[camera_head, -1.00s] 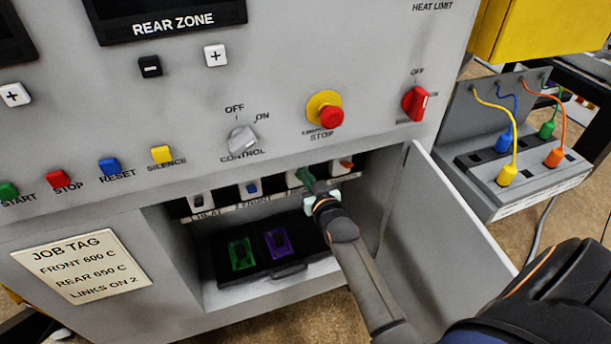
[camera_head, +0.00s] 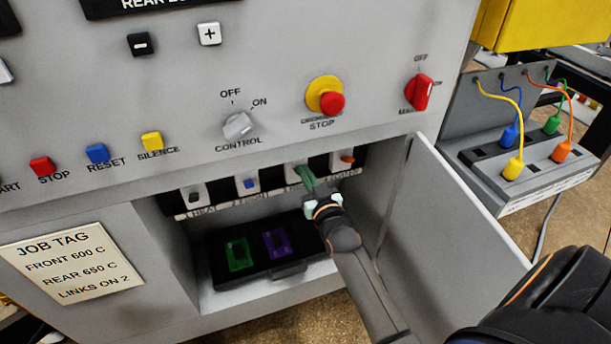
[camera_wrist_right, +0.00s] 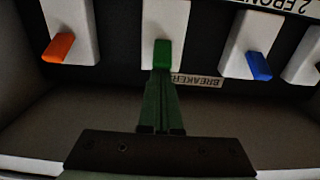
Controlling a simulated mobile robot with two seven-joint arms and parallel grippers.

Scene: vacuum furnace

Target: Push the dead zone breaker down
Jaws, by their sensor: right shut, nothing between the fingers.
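A row of white breakers sits inside the open compartment under the control panel. One has a blue lever (camera_head: 249,184), and it also shows in the right wrist view (camera_wrist_right: 259,66). The rightmost has an orange lever (camera_head: 347,158), also in the right wrist view (camera_wrist_right: 59,48). Between them is a breaker with a green lever (camera_wrist_right: 162,53). My right gripper (camera_head: 308,182) is shut and empty. Its dark green fingertips (camera_wrist_right: 160,78) are at the green lever; I cannot tell whether they touch it. The labels below are partly hidden. My left gripper is not in view.
A black tray (camera_head: 222,283) with green and purple pieces lies below the breakers. The open door (camera_head: 450,215) stands right of my arm. A job tag (camera_head: 75,262) reads front 600 C, rear 650 C, links on 2. A link box (camera_head: 535,180) with coloured cables stands at right.

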